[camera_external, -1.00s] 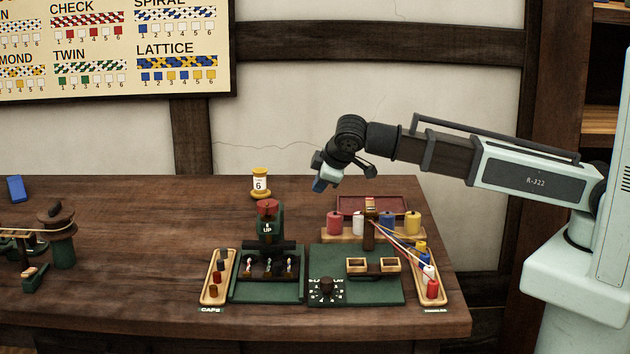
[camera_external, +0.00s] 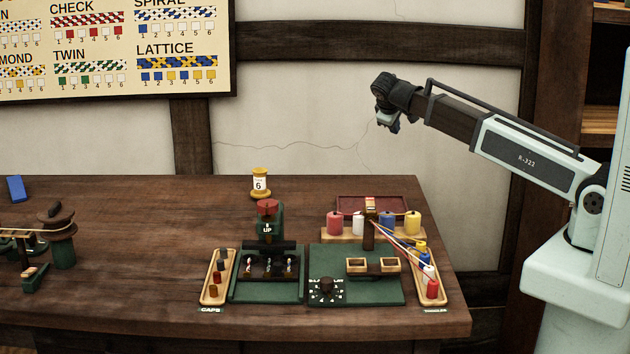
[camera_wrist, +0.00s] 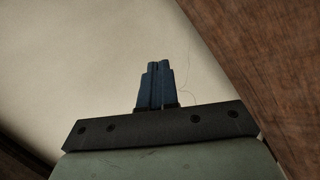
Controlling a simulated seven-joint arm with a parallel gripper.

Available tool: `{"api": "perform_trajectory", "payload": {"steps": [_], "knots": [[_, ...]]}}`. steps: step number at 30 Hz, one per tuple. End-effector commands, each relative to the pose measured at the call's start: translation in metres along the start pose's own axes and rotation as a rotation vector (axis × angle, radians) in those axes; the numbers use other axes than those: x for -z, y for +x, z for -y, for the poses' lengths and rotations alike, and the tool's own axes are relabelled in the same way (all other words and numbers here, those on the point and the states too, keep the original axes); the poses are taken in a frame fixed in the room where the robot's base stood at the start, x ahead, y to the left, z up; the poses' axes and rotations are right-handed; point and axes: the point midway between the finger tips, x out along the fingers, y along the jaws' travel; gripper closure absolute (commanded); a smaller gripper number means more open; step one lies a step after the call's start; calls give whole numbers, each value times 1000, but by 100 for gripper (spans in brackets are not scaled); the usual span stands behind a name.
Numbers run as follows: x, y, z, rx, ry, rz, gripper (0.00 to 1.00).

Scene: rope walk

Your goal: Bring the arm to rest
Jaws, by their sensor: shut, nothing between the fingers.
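My gripper (camera_external: 391,124) is raised well above the back right part of the wooden table, in front of the pale wall, touching nothing. In the wrist view its two blue fingers (camera_wrist: 157,84) are together with nothing between them.
The table (camera_external: 130,260) holds a green board with a dial (camera_external: 326,288), a red-topped green post (camera_external: 267,222), a caps tray (camera_external: 208,297), colored spools (camera_external: 413,222) with strands, and a yellow spool marked 6 (camera_external: 260,183). Air around my gripper is free.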

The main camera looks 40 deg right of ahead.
Motion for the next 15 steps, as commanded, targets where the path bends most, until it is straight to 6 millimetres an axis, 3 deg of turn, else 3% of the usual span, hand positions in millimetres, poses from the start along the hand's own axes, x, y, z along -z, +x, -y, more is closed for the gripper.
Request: {"api": "perform_trajectory", "payload": {"steps": [1,3,6,9,15], "knots": [[-10,17,-17,-3,12,30,100],[-25,41,-31,4,12,65,100],[-54,80,-38,44,-21,106,100],[-87,121,-24,122,-91,123,100],[-141,178,19,279,-222,108,100]]}}
